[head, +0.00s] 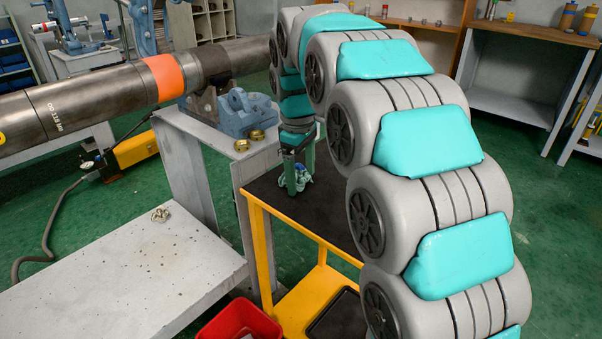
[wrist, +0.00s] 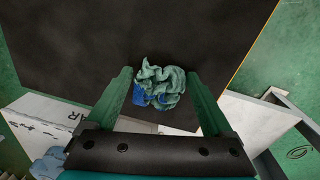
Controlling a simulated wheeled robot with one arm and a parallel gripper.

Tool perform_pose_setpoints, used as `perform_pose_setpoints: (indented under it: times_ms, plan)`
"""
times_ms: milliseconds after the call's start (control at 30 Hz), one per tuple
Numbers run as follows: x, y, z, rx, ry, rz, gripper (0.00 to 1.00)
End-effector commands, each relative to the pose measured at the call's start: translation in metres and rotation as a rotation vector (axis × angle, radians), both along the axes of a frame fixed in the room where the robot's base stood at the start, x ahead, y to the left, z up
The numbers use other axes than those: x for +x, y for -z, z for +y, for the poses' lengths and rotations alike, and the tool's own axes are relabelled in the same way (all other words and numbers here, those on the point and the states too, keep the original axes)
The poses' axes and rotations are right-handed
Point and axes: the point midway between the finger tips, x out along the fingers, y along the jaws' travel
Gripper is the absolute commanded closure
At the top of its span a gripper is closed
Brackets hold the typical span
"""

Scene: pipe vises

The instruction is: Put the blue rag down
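The blue rag (wrist: 160,82) is a crumpled bundle, mostly grey-green with bright blue patches.
A blue vise (head: 243,115) and brass pieces (head: 250,140) are on the grey stand left of the cart. A large pipe (head: 95,98) runs in from the left. A red bin (head: 238,322) stands at the front. The black cart top is otherwise clear.

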Motion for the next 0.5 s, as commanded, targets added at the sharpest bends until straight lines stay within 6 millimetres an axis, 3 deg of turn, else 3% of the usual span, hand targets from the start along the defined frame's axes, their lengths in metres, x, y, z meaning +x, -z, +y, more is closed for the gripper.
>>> perform_pose_setpoints:
  times_ms: [300, 500]
  plan:
    - [-0.001, 0.000, 0.001, 0.001, -0.001, 0.003, 0.00]
    - [0.001, -0.014, 0.002, 0.002, -0.001, -0.004, 0.00]
